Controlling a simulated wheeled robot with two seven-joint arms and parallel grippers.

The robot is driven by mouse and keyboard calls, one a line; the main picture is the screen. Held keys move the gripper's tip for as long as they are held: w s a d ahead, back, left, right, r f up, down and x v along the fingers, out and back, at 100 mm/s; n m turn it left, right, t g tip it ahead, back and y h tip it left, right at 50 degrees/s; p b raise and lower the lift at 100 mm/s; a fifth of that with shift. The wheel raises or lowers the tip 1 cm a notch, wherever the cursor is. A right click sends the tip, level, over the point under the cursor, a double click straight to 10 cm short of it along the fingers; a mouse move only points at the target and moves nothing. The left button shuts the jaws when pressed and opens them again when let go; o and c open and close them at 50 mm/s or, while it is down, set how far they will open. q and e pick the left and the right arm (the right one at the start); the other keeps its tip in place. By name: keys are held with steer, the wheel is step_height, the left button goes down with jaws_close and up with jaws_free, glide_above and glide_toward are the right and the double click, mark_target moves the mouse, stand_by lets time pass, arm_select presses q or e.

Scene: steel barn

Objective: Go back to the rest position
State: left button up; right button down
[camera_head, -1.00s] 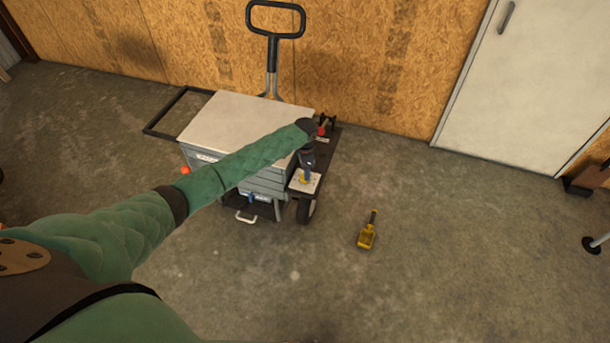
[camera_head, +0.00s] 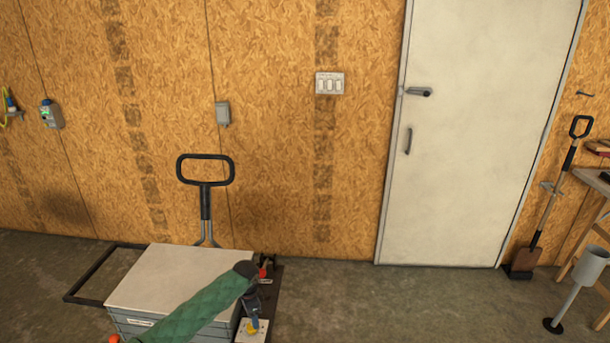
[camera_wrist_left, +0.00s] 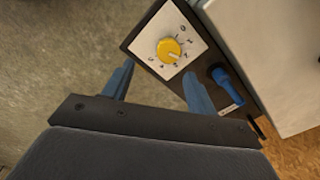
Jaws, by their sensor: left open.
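My left arm, in a green quilted sleeve, reaches over the cart from the bottom of the head view. My left gripper (camera_head: 250,308) is at the cart's right side, just by a white dial plate (camera_head: 252,331). In the left wrist view the gripper (camera_wrist_left: 157,88) is open, with its two blue fingers apart and nothing between them. The white plate (camera_wrist_left: 190,51) with a yellow knob (camera_wrist_left: 168,50) lies beyond the fingertips. A blue handle-like part (camera_wrist_left: 226,84) is beside the right finger. My right gripper is not in view.
The grey cart (camera_head: 180,277) with a black push handle (camera_head: 205,170) stands before a chipboard wall (camera_head: 290,150). A white door (camera_head: 475,130) is to the right. A shovel (camera_head: 545,200) and a grey stand (camera_head: 578,285) are at far right. Concrete floor (camera_head: 350,305) right of the cart is clear.

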arm_select(q)
steer(key=s+d+n+h, duration=0.1)
steer(key=s+d, duration=0.3)
steer(key=s, duration=0.4)
steer(key=s+d+n+t, duration=0.1)
steer(key=s+d, duration=0.3)
steer(key=s, duration=0.3)
steer(key=s+d+n+h, duration=0.1)
steer(key=s+d, duration=0.3)
steer(key=s, duration=0.4)
steer(key=s+a+r+n+t+y, duration=0.1)
steer(key=s+a+r+n, duration=0.4)
steer(key=s, duration=0.7)
steer(key=s+a+r+n+t+y, duration=0.1)
steer(key=s+a+r+n+t, duration=0.1)
steer(key=s+a+r, duration=0.65)
steer(key=s+d+f+g, duration=0.1)
steer(key=d+f, duration=0.1)
steer(key=f, duration=1.2)
steer(key=d+f, duration=0.2)
steer(key=f, duration=1.1)
steer(key=s+f, duration=0.3)
steer(key=f, duration=0.7)
steer(key=s+d+f+g, duration=0.1)
steer(key=s+f, duration=0.3)
steer(key=f, duration=0.6)
steer(key=shift+f, duration=0.2)
steer(key=shift+w, duration=0.1)
